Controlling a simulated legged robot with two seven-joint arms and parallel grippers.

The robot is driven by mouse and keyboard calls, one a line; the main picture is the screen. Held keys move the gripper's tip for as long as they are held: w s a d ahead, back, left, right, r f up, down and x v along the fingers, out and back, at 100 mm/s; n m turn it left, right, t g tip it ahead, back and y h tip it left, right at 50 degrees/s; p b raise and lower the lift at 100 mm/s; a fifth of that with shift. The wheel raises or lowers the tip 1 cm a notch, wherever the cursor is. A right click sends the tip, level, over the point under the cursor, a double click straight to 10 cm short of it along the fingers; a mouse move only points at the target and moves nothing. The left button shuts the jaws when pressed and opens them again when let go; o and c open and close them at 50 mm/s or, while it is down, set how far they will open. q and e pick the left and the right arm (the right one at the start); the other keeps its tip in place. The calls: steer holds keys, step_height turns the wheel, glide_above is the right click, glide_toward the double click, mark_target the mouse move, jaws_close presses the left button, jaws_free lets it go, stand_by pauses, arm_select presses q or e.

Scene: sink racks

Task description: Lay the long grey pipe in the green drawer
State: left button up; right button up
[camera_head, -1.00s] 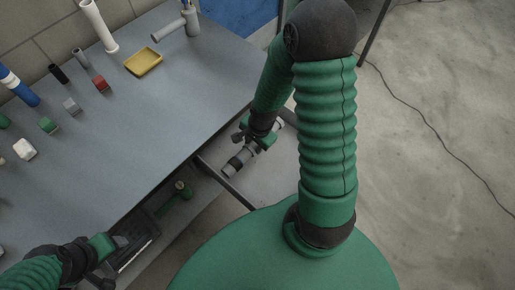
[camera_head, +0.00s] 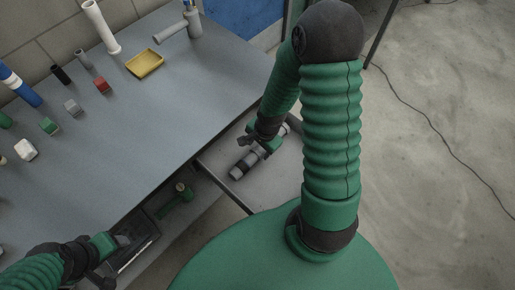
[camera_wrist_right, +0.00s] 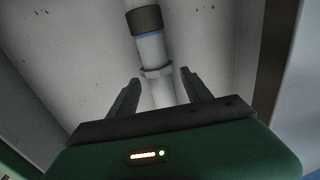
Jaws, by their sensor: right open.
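The long grey pipe (camera_head: 238,172) lies on a light grey surface beyond the table's front edge in the head view. In the right wrist view the pipe (camera_wrist_right: 150,48) shows a dark band, a thin blue ring and a collar. My right gripper (camera_head: 259,149) is over the pipe. In the wrist view its fingers (camera_wrist_right: 156,92) are apart, one on each side of the pipe, not closed on it. My left gripper (camera_head: 124,241) is at an open dark drawer (camera_head: 133,258) below the table; I cannot tell its jaws or whether this drawer is the green one.
A green tool-like part (camera_head: 176,198) lies in the open space below the table. On the grey table (camera_head: 130,135) stand a yellow tray (camera_head: 145,64), a white pipe (camera_head: 100,27), a red block (camera_head: 102,86) and several small parts. The table's middle is clear.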

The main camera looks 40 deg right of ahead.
mark_target(263, 150)
steer(key=r, duration=0.1)
steer(key=r+p, duration=0.1)
steer(key=r, duration=0.3)
steer(key=shift+s+d+r+p, duration=0.1)
steer(key=shift+s+d+p, duration=0.2)
steer(key=shift+s+d, duration=0.1)
arm_select(q)
steer(key=v, duration=0.2)
steer(key=p+v, duration=0.1)
steer(key=shift+w+a+r, duration=0.1)
steer(key=shift+w+r, duration=0.1)
steer(key=shift+w, duration=0.05)
arm_select(e)
steer(key=a+r+n, duration=1)
steer(key=a+n, duration=0.2)
steer(key=n, duration=0.5)
steer(key=shift+s+a+t, duration=0.15)
steer(key=shift+s+t, duration=0.15)
steer(key=shift+t, duration=0.1)
arm_select(q)
steer(key=shift+w, duration=0.1)
steer(key=shift+c, duration=0.5)
arm_select(e)
steer(key=shift+w, duration=0.1)
steer(key=shift+c, duration=0.5)
